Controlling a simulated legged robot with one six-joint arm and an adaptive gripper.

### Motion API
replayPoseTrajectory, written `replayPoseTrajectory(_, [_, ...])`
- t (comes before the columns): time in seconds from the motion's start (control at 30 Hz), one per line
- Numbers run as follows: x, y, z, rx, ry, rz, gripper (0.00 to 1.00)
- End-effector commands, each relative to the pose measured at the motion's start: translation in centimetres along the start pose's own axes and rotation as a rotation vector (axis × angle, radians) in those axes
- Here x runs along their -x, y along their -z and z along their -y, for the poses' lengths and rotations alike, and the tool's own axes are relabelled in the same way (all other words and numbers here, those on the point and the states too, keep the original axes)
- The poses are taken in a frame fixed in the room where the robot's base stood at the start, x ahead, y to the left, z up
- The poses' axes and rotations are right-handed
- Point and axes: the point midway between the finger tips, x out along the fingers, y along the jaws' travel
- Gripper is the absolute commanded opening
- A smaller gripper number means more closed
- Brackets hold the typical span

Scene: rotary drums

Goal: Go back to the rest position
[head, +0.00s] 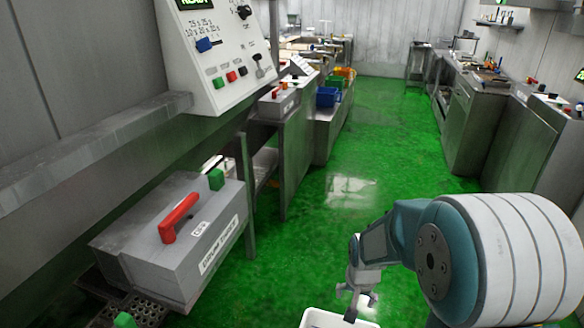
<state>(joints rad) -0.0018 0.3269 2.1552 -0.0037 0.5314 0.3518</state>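My gripper (361,304) hangs at the end of my arm in the lower right of the head view. It points down, above or just behind the rim of a white tray (318,315) at the bottom edge. Its small fingers look apart, with a gap between them, and I see nothing held there. Most of the tray is cut off by the frame, so its contents are hidden.
A grey metal box with a red handle (178,218) stands at the left. Above it is a white control panel (225,55) with knobs and buttons. Steel counters (480,120) line the right wall. The green floor (370,150) between the rows is clear.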

Motion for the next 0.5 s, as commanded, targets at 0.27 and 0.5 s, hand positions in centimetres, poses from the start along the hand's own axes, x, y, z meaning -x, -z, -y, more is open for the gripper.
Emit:
replayPoseTrajectory(0.27, [9.3, -2.3, -0.9, 0.091, 0.031, -0.099, 0.92])
replayPoseTrajectory(0.5, [15.6, -5.8, -2.1, 0.170, 0.049, -0.180, 0.92])
